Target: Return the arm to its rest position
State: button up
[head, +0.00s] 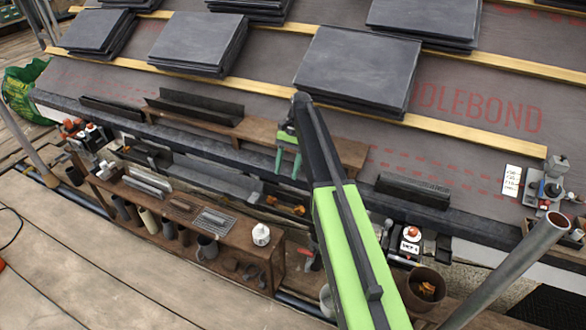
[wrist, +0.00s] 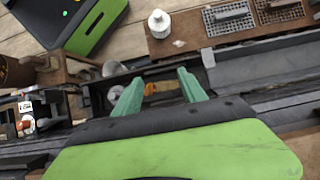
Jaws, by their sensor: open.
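My arm is green and black and reaches up from the bottom of the head view toward the roof edge. My gripper (head: 289,162) has green fingers and hangs over the dark gutter strip at the eave. In the wrist view my gripper (wrist: 158,92) shows two green fingers spread apart with nothing held between them. Beyond the fingers lies an open dark trough with an orange-brown item (wrist: 160,87) in it. The fingers appear apart from it, though the exact gap cannot be told.
Slate stacks (head: 358,66) lie on the roof above wooden battens (head: 480,131). A wooden shelf (head: 185,245) with pipes, a mug and a white bottle (head: 261,234) stands below the eave. A grey pole (head: 510,270) slants at the lower right. Planks at lower left are mostly clear.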

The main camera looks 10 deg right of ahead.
jog(key=shift+a, duration=0.2)
jog(key=s+a+f+n+t+h, duration=0.1)
jog(key=s+f+n+t+h, duration=0.15)
jog(key=s, duration=0.85)
jog(key=s+f+n+t+h, duration=0.15)
jog(key=s+n, duration=0.25)
jog(key=s, duration=0.7)
notch_tip(320, 180, up, 35)
jog(key=w+n+p, duration=0.1)
jog(key=p, duration=3.3)
jog(key=shift+w+d+t, duration=0.15)
jog(key=shift+t, duration=0.25)
